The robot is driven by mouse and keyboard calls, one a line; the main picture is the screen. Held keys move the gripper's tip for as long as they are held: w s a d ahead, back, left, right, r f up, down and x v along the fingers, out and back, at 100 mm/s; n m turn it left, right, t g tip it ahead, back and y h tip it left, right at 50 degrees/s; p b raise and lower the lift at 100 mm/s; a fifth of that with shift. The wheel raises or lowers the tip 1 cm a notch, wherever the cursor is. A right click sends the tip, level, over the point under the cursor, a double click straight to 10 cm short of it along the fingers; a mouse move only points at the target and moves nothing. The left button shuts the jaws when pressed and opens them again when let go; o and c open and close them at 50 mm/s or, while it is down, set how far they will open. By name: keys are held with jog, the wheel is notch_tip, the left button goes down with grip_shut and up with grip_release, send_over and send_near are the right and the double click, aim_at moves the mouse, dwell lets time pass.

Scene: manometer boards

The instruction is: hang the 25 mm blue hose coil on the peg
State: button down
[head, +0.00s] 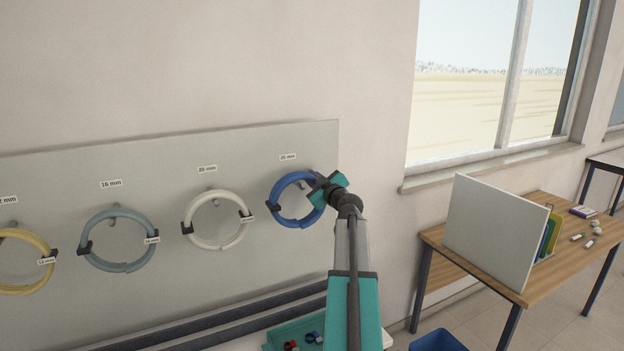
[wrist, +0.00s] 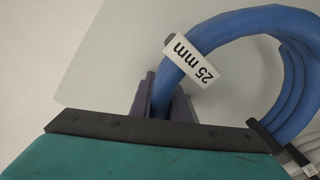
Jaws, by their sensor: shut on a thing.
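The blue hose coil (head: 272,204) is upright in front of the grey board (head: 250,150), under the board's rightmost size label (head: 288,156). My gripper (head: 323,190) is at the coil's right side and is shut on it. In the wrist view, the blue hose (wrist: 235,25) passes between the two dark fingers of my gripper (wrist: 165,104). A white tag (wrist: 192,60) on the hose reads 25 mm. I cannot make out the peg behind this coil clearly, nor tell whether the coil rests on it.
A white coil (head: 190,213), a grey-blue coil (head: 100,262) and a yellow coil (head: 42,275) hang to the left on the board. A teal tray (head: 275,338) lies below. A wooden table (head: 520,290) with an upright panel (head: 490,230) stands right, near a blue bin (head: 438,342).

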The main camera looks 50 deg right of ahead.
jog(key=shift+w+d+f, duration=0.1)
jog(key=shift+w+f, duration=0.15)
jog(key=shift+f, duration=0.3)
dwell(0.4)
jog(key=c, duration=1.6)
grip_release()
jog(key=shift+s, duration=0.15)
jog(key=shift+b+v, duration=1.15)
jog(key=shift+v, duration=5.65)
